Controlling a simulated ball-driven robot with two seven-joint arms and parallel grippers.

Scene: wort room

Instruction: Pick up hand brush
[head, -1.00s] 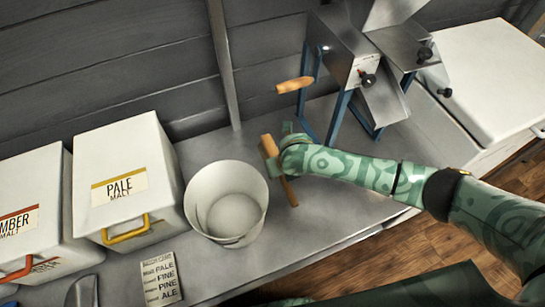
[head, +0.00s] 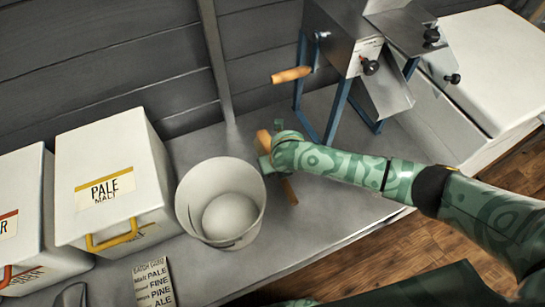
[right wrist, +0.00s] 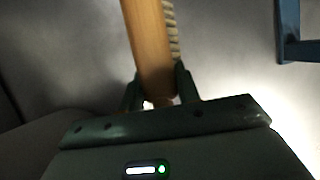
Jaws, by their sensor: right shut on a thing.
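The hand brush, with a wooden body and pale bristles, shows in the head view (head: 290,192) between the white bucket and the mill, partly hidden by my right gripper. In the right wrist view its wooden part (right wrist: 150,45) runs up from between the fingers, with the bristles along its right side. My right gripper (head: 266,155) is shut on the brush; its fingers (right wrist: 158,88) sit on either side of the wood. I cannot tell whether the brush touches the bench. My left gripper is not in view.
A white bucket (head: 184,200) stands close left of the brush. A mill (head: 345,40) on blue legs with a wooden crank handle (head: 291,75) stands behind right. White malt bins (head: 105,165) and a recipe card (head: 154,283) are at left. The grey bench (head: 330,215) is clear in front.

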